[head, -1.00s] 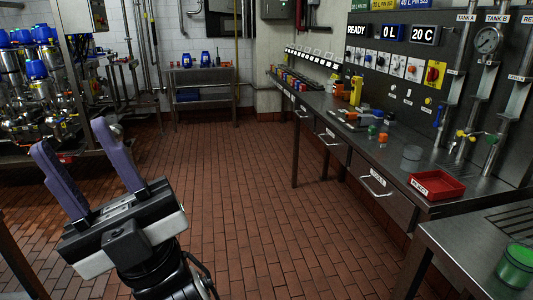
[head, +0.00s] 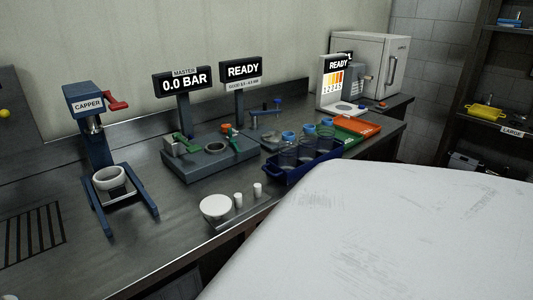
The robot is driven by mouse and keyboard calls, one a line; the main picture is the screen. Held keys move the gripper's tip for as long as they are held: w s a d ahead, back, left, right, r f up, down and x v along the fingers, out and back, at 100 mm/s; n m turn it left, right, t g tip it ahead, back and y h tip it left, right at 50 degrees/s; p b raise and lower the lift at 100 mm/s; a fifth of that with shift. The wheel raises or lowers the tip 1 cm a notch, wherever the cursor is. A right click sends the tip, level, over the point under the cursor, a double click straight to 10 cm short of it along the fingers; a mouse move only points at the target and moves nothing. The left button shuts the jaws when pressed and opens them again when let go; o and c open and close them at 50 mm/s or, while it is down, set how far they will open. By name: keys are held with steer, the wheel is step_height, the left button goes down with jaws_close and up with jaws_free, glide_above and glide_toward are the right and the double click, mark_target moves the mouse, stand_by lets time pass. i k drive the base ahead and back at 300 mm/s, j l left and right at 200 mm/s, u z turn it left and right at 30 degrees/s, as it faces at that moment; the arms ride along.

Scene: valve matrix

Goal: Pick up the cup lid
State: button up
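A white round disc (head: 215,206), which looks like the cup lid, lies near the front edge of the steel bench in the head view. Two small white cylinders (head: 238,199) and (head: 257,189) stand in a row to its right. Another white ring-shaped piece (head: 110,177) sits under the blue capper (head: 90,110) to the left. Clear cups (head: 287,155) stand in a dark blue tray (head: 300,172) to the right of the disc. My gripper is not in view.
An orange tray (head: 358,126) and a white cabinet (head: 370,66) are farther right. A close white, scuffed surface hides the lower right. Bare bench (head: 170,225) lies between capper and disc.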

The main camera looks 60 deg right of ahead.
mark_target(214, 205)
steer(key=z, duration=1.25)
steer(key=u, duration=0.4)
steer(key=j+u, duration=0.1)
steer(key=u, duration=0.65)
steer(key=i+u, duration=0.1)
steer(key=u, duration=0.3)
steer(key=z, duration=1.75)
steer(key=k+l+u, duration=0.15)
steer(key=l, duration=0.6)
steer(key=i+l, duration=0.05)
